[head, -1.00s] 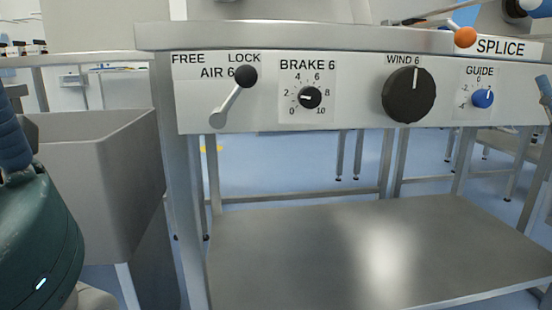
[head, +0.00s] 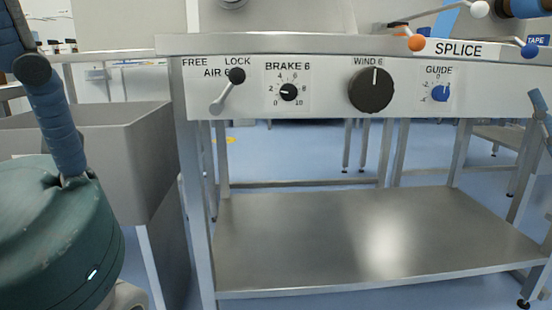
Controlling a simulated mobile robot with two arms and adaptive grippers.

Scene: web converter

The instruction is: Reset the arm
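Neither gripper shows in the head view. Part of my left arm, with a blue sleeve and a dark round joint, rises at the left edge above a teal rounded part of my body. Its far end runs out of the picture at the top. A blue-grey piece at the right edge may be my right arm; I cannot tell. In front stands a steel machine table with a control panel (head: 325,110). The AIR 6 lever (head: 228,91) has its black ball under LOCK.
The panel also has the BRAKE 6 knob (head: 288,92), the large WIND 6 knob (head: 371,90) and the blue GUIDE knob (head: 440,93). An orange ball handle (head: 417,43) sits by SPLICE. A grey bin (head: 120,150) stands close at left. A lower steel shelf (head: 300,240) lies below the panel.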

